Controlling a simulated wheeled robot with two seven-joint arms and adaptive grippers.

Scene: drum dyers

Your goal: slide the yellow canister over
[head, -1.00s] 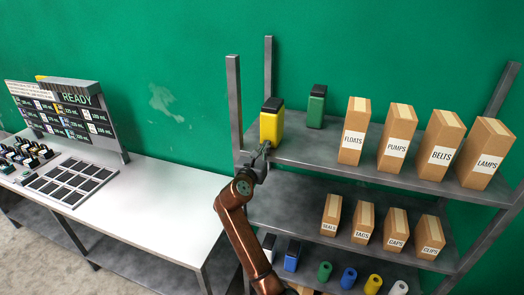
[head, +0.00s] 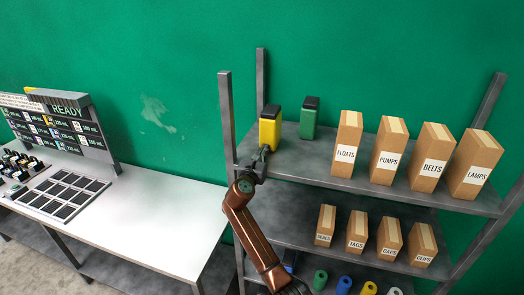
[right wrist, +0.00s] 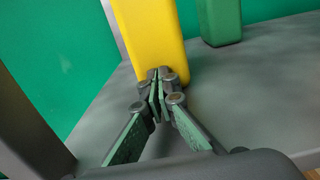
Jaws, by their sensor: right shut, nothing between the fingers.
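The yellow canister (head: 268,130) with a black top stands upright on the left part of the shelf's top board, and its lower part shows in the right wrist view (right wrist: 152,35). My right gripper (head: 263,152) is shut and empty, low in front of the canister. In the right wrist view the closed fingertips (right wrist: 159,80) are at the canister's base and overlap its lower edge; I cannot tell for certain whether they touch it. My left gripper is not in view.
A green canister (head: 309,120) stands just right of the yellow one with a gap. Several labelled boxes, such as FLOATS (head: 347,145), stand farther right. A shelf post (head: 227,122) rises at the left. A white table (head: 150,205) lies left.

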